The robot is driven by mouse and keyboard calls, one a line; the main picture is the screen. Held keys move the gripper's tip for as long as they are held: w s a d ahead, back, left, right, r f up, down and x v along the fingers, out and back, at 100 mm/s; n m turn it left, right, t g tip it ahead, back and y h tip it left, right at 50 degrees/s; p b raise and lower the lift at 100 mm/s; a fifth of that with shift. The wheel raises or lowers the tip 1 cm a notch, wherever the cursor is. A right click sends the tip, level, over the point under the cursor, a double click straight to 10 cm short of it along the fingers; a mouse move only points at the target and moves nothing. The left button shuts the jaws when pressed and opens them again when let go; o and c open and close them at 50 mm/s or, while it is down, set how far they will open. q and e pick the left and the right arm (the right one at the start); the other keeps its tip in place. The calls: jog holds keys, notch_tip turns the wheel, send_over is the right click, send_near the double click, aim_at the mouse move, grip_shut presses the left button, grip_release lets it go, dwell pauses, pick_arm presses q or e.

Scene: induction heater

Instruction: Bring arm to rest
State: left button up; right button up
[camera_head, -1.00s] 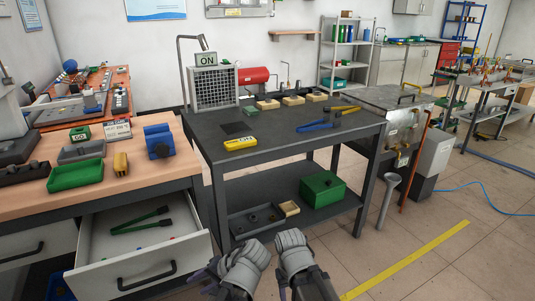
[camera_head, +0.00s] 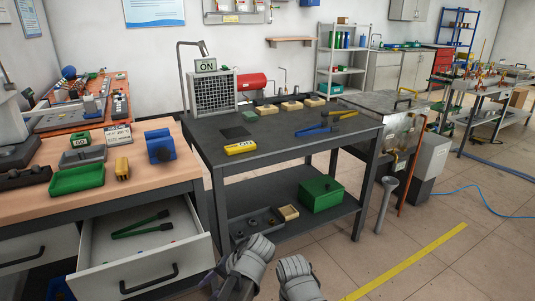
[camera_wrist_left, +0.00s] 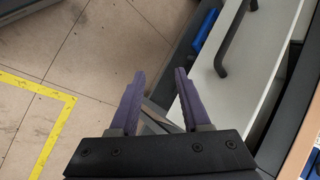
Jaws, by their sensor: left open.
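My left gripper (camera_head: 207,279) shows low in the head view, beside the open drawer, with only a bit of its purple fingers visible past my grey arm. In the left wrist view its two purple fingers (camera_wrist_left: 160,74) are spread apart with nothing between them. They hang over the floor, near the white drawer front with its dark handle (camera_wrist_left: 232,38). My right arm shows at the bottom middle of the head view, but its gripper is out of sight below the frame edge.
The open drawer (camera_head: 95,270) juts out at the lower left below the wooden bench (camera_head: 20,208). The dark metal table (camera_head: 285,150) stands ahead, with a green box (camera_head: 320,193) on its lower shelf. Clear floor with a yellow line (camera_head: 420,257) lies to the right.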

pick_arm(q)
jog(key=s+d+r+h+p, duration=0.3)
jog(key=s+d+r+p, duration=0.1)
jog(key=r+p, duration=0.6)
jog(key=s+d+r+g+h+p, duration=0.1)
jog(key=s+d+r+h+p, duration=0.2)
jog(key=r+p, duration=0.6)
jog(key=s+d+p, duration=0.1)
jog(key=d+p, duration=0.1)
jog(key=p, duration=0.3)
jog(key=shift+s+d+r, duration=0.15)
jog(key=shift+d+r, duration=0.15)
jog(key=shift+r, duration=0.1)
pick_arm(e)
notch_tip(320, 180, up, 24)
jog(key=w+a+t, duration=0.1)
jog(key=w, duration=0.1)
jog(key=shift+w+r, duration=0.15)
jog(key=shift+r, duration=0.05)
jog(key=shift+a, duration=0.15)
